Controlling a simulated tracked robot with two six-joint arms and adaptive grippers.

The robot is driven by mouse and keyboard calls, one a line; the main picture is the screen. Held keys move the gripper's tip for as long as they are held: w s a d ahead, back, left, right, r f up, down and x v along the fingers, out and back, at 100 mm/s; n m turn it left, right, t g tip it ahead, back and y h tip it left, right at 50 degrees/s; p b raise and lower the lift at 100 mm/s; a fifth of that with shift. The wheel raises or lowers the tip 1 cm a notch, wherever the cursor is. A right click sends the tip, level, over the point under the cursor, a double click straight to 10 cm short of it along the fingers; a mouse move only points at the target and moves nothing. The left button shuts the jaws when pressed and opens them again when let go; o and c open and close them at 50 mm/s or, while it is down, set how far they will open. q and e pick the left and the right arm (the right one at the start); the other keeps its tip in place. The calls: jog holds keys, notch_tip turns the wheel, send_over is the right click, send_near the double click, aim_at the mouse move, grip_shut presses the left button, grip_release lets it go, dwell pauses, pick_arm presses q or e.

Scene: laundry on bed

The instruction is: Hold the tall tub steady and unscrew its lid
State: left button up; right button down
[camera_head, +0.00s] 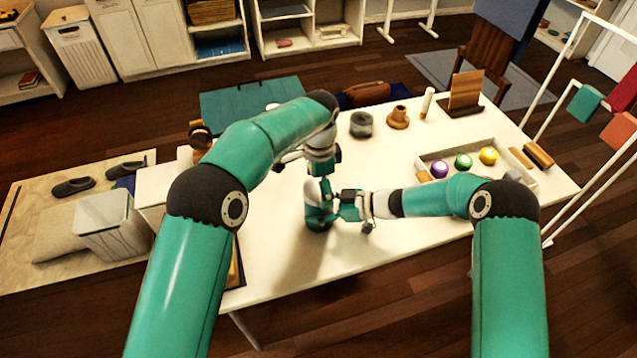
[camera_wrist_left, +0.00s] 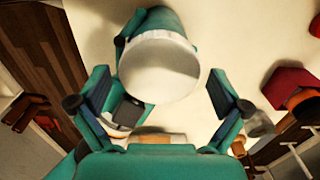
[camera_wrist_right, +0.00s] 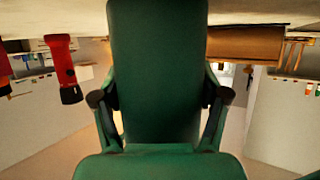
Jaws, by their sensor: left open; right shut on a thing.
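The tall tub, teal with a white lid, stands upright on the white table (camera_head: 283,262); its body (camera_head: 316,222) is partly hidden by my arms in the head view. My right gripper (camera_head: 337,211) is shut on the tub's body from the right side. In the right wrist view the body (camera_wrist_right: 156,70) fills the middle between the fingers. My left gripper (camera_wrist_left: 160,82) is open above the tub and points down. In the left wrist view the round white lid (camera_wrist_left: 158,66) lies between its spread fingers, with gaps at both sides.
A grey jar (camera_head: 361,125) and a brown wooden piece (camera_head: 398,118) stand behind the tub. A tray (camera_head: 447,152) with coloured balls lies to the right. A red torch (camera_wrist_right: 62,68) shows in the right wrist view. The table's front is clear.

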pick_arm(q)
jog(key=c, duration=1.2)
jog(key=n, duration=0.3)
jog(key=o, duration=1.2)
